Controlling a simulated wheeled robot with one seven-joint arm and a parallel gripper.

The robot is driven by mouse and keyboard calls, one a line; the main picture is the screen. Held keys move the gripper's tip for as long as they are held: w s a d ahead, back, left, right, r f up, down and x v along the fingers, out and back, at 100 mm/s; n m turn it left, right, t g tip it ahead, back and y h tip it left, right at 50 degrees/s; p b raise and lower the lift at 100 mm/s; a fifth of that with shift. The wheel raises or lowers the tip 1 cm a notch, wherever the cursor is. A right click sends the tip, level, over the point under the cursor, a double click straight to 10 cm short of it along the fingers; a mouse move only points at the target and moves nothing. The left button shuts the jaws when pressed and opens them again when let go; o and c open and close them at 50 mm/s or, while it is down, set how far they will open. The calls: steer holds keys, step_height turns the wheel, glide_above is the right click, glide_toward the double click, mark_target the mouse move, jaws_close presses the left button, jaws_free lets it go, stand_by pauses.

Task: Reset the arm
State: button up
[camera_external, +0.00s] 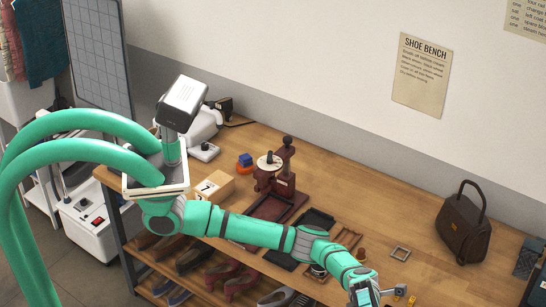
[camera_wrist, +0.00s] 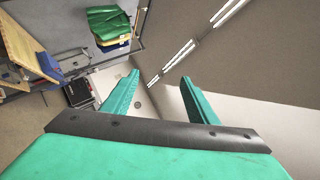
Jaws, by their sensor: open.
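My green arm (camera_external: 250,229) stretches from the left across the front of the wooden bench in the external view, bent downward at its right end. My gripper (camera_external: 368,295) is at the bottom edge of that view, partly cut off. In the wrist view my gripper (camera_wrist: 161,76) shows two green fingers spread apart with nothing between them; it is open and empty. Behind the fingers are a pale wall, the ceiling and strip lights, so the wrist camera does not face the bench top.
Shoes (camera_external: 232,277) stand on the shelf below. The bench's back middle is clear.

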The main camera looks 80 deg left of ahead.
steer(key=w+a+f+n+t+h, duration=0.1)
steer(key=w+a+f+n+t, duration=0.4)
steer(key=a+f+n+t, duration=0.5)
steer(key=w+a+f+n+t, duration=0.4)
steer(key=a+f+n+t, duration=0.4)
steer(key=f+n, duration=0.4)
steer(key=s+a+f+n+t+y, duration=0.2)
steer(key=a+f+n+t+y, duration=0.9)
steer(key=a+f, duration=0.8)
steer(key=s+a+f+n+g+y, duration=0.3)
steer(key=s+a+f+n+y, duration=0.55)
steer(key=s+a+f, duration=0.55)
steer(key=s+a+f+n+g+y, duration=0.1)
steer(key=s+a+f+g+y, duration=0.1)
steer(key=s+a, duration=0.5)
steer(key=s+a+f+n+g+y, duration=0.1)
steer(key=s+a+f+g+y, duration=0.1)
steer(key=s+a, duration=0.6)
steer(key=shift+s+y, duration=0.35)
steer(key=shift+s, duration=0.3)
